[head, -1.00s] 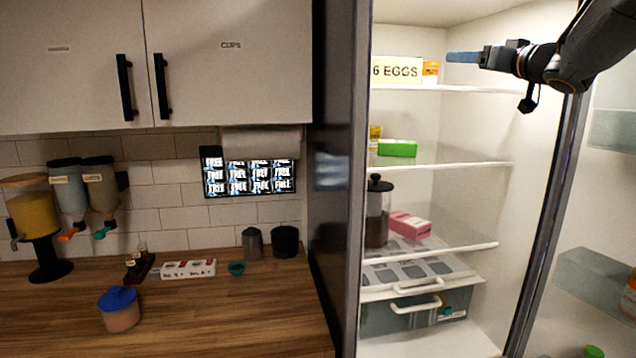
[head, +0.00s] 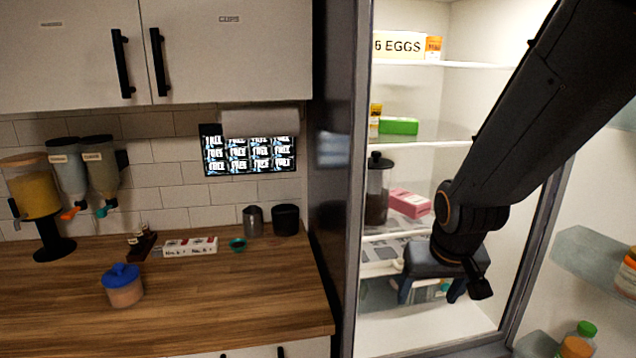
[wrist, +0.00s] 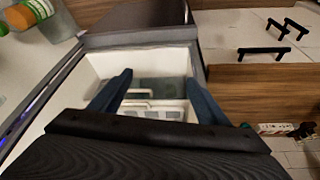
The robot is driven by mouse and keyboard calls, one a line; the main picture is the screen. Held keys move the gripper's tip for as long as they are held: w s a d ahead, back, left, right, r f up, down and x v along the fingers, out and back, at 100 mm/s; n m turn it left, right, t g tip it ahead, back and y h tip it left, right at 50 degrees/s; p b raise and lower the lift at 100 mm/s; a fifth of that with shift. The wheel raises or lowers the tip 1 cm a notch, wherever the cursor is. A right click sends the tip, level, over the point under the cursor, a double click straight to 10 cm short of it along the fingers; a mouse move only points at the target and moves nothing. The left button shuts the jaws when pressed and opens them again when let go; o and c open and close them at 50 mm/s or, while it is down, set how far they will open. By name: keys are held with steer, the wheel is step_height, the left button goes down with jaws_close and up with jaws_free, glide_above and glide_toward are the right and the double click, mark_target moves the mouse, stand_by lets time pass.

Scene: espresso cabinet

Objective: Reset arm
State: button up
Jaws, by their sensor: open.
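My gripper (head: 430,290) is open and empty, its two blue fingers apart and pointing down in front of the lower part of the open fridge in the head view. In the wrist view my gripper (wrist: 158,90) shows its fingers on either side of the fridge's lower drawers (wrist: 155,108). My arm crosses the right side of the head view and hides part of the fridge shelves and drawers.
The open fridge holds an egg box (head: 398,45), a green box (head: 398,126), a French press (head: 377,190) and a pink box (head: 409,203). Its door with bottles (head: 578,345) stands at right. A wooden counter (head: 210,310) with a blue-lidded jar (head: 123,286) lies at left.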

steer(key=s+a+f+g, duration=0.2)
steer(key=s+f, duration=0.1)
steer(key=s, duration=0.4)
step_height(320, 180, down, 11)
steer(key=w+g+b, duration=0.1)
steer(key=b, duration=0.9)
steer(key=shift+w+n, duration=0.25)
steer(key=shift+n, duration=0.05)
steer(key=shift+a+f, duration=0.1)
steer(key=shift+c, duration=0.4)
